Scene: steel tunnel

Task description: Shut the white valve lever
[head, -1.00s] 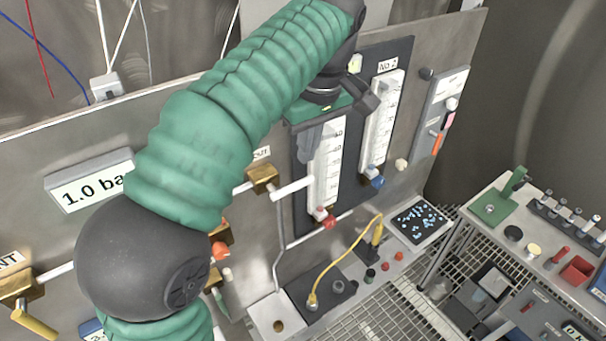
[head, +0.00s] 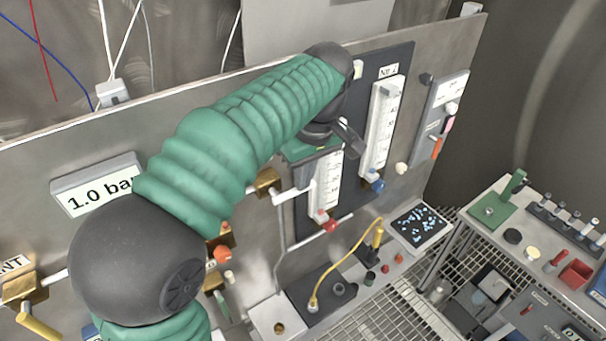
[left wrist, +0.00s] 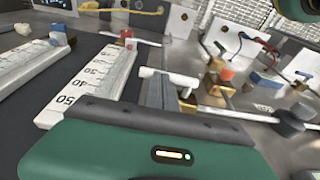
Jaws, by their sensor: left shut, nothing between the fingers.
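The white valve lever (head: 287,196) sticks out from a brass valve body (head: 267,183) on the steel panel, left of the first flow gauge. In the left wrist view the white lever (left wrist: 172,78) lies across just beyond my fingertips, with its brass valve (left wrist: 215,85) to the right. My left gripper (head: 301,184) comes down from above with its grey fingers at the lever. In the left wrist view its fingers (left wrist: 160,82) are closed together with nothing between them. I cannot tell whether they touch the lever. My right gripper is out of view.
Two white flow gauges (head: 379,130) stand right of the lever, one with a red knob (head: 329,225) below. An orange knob (head: 222,254) sits lower left. A yellow cable (head: 340,262) arches over a bench below. A side table (head: 540,240) stands at right.

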